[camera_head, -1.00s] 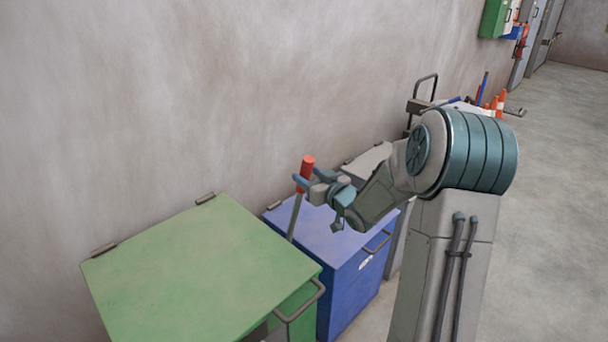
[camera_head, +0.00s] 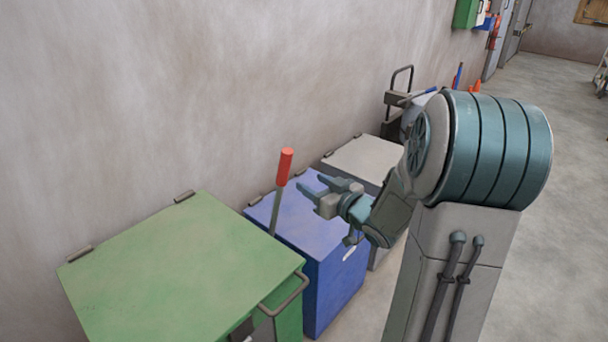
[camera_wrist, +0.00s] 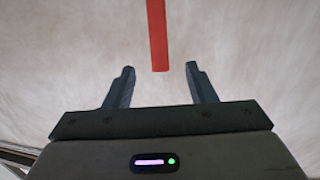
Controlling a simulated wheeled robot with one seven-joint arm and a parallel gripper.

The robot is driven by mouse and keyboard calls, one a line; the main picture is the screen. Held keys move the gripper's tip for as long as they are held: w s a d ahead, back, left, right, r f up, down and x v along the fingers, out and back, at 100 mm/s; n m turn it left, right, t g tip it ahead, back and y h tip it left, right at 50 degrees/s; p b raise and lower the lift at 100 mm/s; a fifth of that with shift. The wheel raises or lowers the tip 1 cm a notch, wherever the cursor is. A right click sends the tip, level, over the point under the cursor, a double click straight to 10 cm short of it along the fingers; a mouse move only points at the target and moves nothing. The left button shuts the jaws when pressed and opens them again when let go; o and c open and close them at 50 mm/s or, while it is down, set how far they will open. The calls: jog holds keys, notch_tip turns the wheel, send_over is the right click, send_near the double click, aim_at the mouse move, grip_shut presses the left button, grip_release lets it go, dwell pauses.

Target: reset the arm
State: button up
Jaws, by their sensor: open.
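My gripper (camera_head: 312,188) is open and empty, its two fingers spread apart above the blue bin (camera_head: 318,262). A lever with a red handle (camera_head: 285,167) stands to the left of the fingertips, its grey rod running down between the green bin and the blue bin. In the wrist view the red handle (camera_wrist: 157,35) shows ahead of and between the two open fingers (camera_wrist: 160,80), apart from both. Its lower end appears just beyond the fingertips.
A green bin (camera_head: 180,260) stands at the left against the wall. A bin with a pale lid (camera_head: 365,158) stands behind the blue one, with a cart frame (camera_head: 400,85) further back. The floor (camera_head: 560,200) at the right is clear.

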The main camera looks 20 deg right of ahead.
jog(key=s+a+m+g+h, duration=0.2)
jog(key=s+g, duration=0.4)
jog(key=s, duration=0.7)
jog(key=s+a+f+m+g+h, duration=0.1)
jog(key=s+a+g+h, duration=0.3)
jog(key=s, duration=0.8)
jog(key=a+g, duration=0.2)
jog(key=g, duration=0.1)
jog(key=shift+s+a+f+m, duration=0.3)
jog(key=shift+s+m, duration=0.05)
jog(key=shift+m, duration=0.05)
